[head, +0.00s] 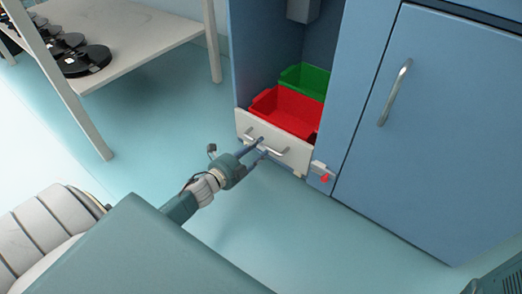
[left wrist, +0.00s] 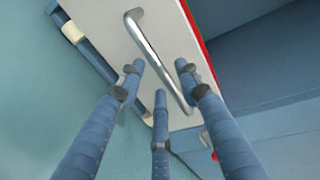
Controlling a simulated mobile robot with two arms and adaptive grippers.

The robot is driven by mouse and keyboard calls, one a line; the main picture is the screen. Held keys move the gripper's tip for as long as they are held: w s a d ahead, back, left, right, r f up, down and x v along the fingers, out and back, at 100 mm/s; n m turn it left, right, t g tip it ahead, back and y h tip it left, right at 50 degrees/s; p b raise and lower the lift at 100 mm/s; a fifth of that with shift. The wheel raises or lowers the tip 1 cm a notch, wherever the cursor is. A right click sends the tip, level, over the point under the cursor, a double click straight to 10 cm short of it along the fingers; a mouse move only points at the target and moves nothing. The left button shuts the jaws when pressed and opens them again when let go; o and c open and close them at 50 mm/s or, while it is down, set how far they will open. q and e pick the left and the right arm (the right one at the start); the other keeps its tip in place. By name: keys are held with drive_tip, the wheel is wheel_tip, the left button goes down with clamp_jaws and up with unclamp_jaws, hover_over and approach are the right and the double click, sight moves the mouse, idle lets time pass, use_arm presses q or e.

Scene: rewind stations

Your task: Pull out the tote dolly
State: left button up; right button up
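The tote dolly shows in the head view as a white front panel (head: 292,165) low in a blue cabinet bay, with a red tote (head: 285,108) and a green tote (head: 308,80) behind it. A metal bar handle (head: 279,152) is on the panel; the handle (left wrist: 151,50) also shows in the left wrist view. My left gripper (head: 263,146) is at the handle, fingers pointing at the panel. In the left wrist view its fingers (left wrist: 160,75) are spread, with the bar between them; contact cannot be told. My right gripper is not in view.
A white bracket with a red knob (head: 324,178) sits at the bay's right edge. A closed blue cabinet door (head: 430,130) is to the right. A shelf (head: 140,40) with black reels stands at upper left. The floor (head: 260,215) before the dolly is clear.

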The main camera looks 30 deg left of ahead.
use_arm(q)
drive_tip(key=shift+b+x, duration=0.35)
drive_tip(key=shift+x, duration=0.9)
clamp_jaws()
drive_tip(key=shift+s, duration=0.1)
